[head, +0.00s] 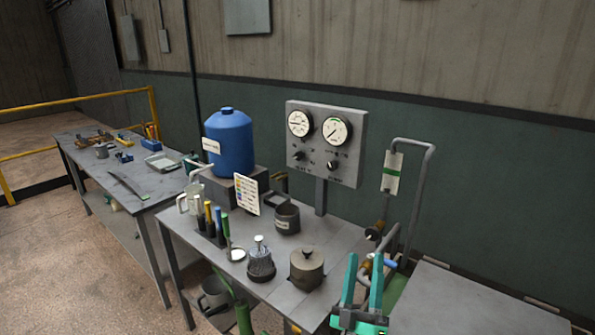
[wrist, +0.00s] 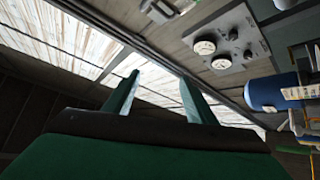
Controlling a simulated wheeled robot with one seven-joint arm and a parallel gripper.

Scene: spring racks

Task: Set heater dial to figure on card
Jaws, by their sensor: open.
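A grey control panel (head: 347,118) stands on a post behind the bench. It carries two round white gauges and, below them, a left black dial (head: 300,156) and a right black dial (head: 332,165). I cannot tell which is the heater's, and their settings are too small to read. The panel also shows tilted in the wrist view (wrist: 238,72). A white card (head: 246,196) with coloured rows stands on the bench; its figures are unreadable. My gripper (head: 363,268) is open and empty, low at the bench's right end, well apart from the panel. Its fingers also show in the wrist view (wrist: 160,82).
A blue tank (head: 230,145) stands left of the panel. A bent grey pipe (head: 424,180) rises on the right. Air before the panel looks clear.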

